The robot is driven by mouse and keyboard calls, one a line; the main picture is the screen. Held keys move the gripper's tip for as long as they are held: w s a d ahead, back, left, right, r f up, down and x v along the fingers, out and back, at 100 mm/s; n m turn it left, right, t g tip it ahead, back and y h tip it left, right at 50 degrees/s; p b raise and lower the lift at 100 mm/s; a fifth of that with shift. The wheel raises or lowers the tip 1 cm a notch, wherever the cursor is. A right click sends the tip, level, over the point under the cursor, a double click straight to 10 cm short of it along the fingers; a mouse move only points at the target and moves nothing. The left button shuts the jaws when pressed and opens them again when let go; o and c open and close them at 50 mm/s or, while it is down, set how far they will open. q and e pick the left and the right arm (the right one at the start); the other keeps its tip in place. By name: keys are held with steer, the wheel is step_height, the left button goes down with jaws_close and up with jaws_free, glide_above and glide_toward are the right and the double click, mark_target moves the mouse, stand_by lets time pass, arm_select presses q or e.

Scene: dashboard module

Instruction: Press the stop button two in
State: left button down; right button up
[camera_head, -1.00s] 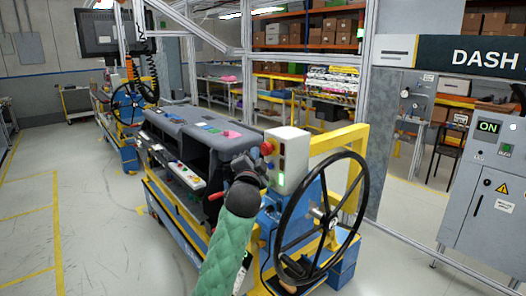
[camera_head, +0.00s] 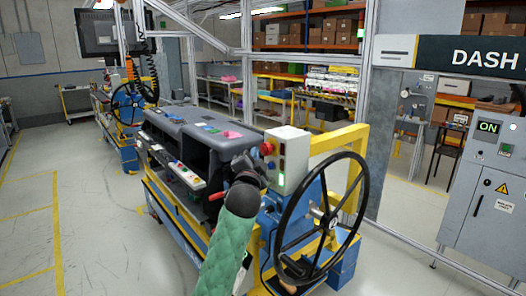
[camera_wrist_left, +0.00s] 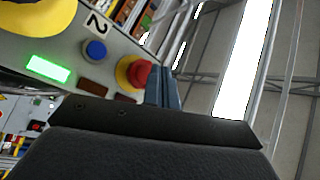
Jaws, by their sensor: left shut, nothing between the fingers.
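The control box (camera_head: 292,150) is pale grey and stands beside the steering wheel. Its red stop button (camera_head: 266,148) sticks out from the side facing my left gripper (camera_head: 253,160). In the left wrist view the red stop button (camera_wrist_left: 140,73) sits on a yellow base, on the panel marked 2 (camera_wrist_left: 96,24). The closed, empty fingers of my left gripper (camera_wrist_left: 165,85) are right beside the button's red cap in that view. I cannot tell whether they touch it. My left forearm hides part of the box's base. My right gripper is not in view.
A blue button (camera_wrist_left: 95,50) and a lit green lamp (camera_wrist_left: 47,68) share the panel. The black steering wheel (camera_head: 364,186) and yellow frame (camera_head: 345,135) stand close on the right. The dark dashboard (camera_head: 190,125) lies to the left. Open floor (camera_head: 100,230) is at far left.

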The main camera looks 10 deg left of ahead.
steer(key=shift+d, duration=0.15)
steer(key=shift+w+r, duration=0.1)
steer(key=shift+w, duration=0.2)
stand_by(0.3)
arm_select(q)
steer(key=shift+w+d, duration=0.15)
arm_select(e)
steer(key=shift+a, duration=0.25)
arm_select(q)
steer(key=shift+w+d, duration=0.15)
steer(key=shift+w, duration=0.05)
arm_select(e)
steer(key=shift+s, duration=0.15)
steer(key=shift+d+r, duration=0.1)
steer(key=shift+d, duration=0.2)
